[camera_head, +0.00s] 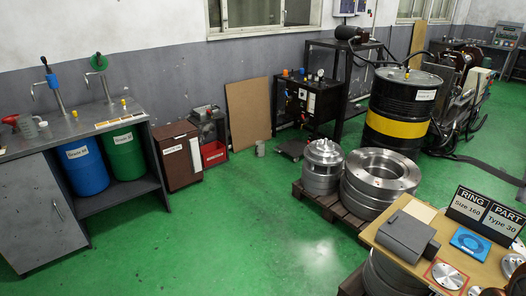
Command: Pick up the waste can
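A small grey can (260,148) stands upright on the green floor at the back, in front of a leaning brown board; it is the likeliest waste can, but no label can be read on it. A brown box-shaped bin (179,156) with a pale panel stands left of it, beside the workbench; I cannot tell if it is for waste. My gripper is not in view.
A grey workbench (72,134) holds blue (82,168) and green (124,155) drums underneath. A red box (214,153) sits near the can. Metal rings on a pallet (332,204) and a table (408,262) stand right. The middle floor is clear.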

